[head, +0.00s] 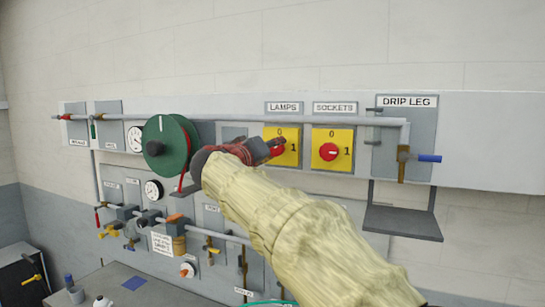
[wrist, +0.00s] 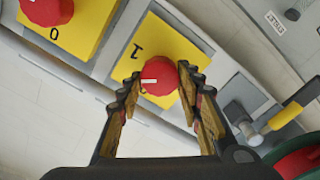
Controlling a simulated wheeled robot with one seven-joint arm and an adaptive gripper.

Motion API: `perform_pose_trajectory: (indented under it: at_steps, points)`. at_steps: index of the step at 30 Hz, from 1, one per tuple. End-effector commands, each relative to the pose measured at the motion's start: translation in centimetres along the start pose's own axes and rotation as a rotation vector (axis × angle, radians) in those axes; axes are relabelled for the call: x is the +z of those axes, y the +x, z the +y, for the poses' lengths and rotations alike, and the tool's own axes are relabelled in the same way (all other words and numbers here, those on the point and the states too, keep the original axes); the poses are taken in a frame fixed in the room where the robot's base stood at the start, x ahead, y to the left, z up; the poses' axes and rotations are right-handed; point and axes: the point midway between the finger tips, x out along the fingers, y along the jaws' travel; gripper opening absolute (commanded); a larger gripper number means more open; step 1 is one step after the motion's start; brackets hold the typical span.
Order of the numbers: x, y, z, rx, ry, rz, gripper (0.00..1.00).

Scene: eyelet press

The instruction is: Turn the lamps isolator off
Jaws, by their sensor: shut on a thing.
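The lamps isolator is a red rotary knob (head: 278,149) on a yellow plate (head: 294,158) marked 0 at the top and 1 at the right, under the LAMPS label (head: 283,107). My gripper (head: 274,150) reaches it from the left and partly covers it in the head view. In the wrist view, turned nearly upside down, my gripper (wrist: 160,84) is shut on the red knob (wrist: 164,70), one finger on each side. The knob's white mark points left, on the side of the 1 and the partly covered 0; its exact setting I cannot tell.
The similar sockets isolator (head: 329,151) is close on the right, its mark toward 1. A green reel (head: 169,143) is on the left. A pipe (head: 240,117) runs above. The drip leg panel (head: 390,150) has a blue-handled valve (head: 428,158) and a shelf (head: 403,222) below.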

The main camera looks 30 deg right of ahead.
Motion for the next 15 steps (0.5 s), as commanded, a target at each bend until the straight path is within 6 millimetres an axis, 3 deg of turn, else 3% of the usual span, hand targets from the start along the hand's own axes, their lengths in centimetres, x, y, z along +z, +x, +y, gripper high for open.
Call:
perform_pose_trajectory:
  at_steps: [15]
  points:
    - [0.01, 0.0, -0.26, 0.0, -0.489, 0.001, 0.1]
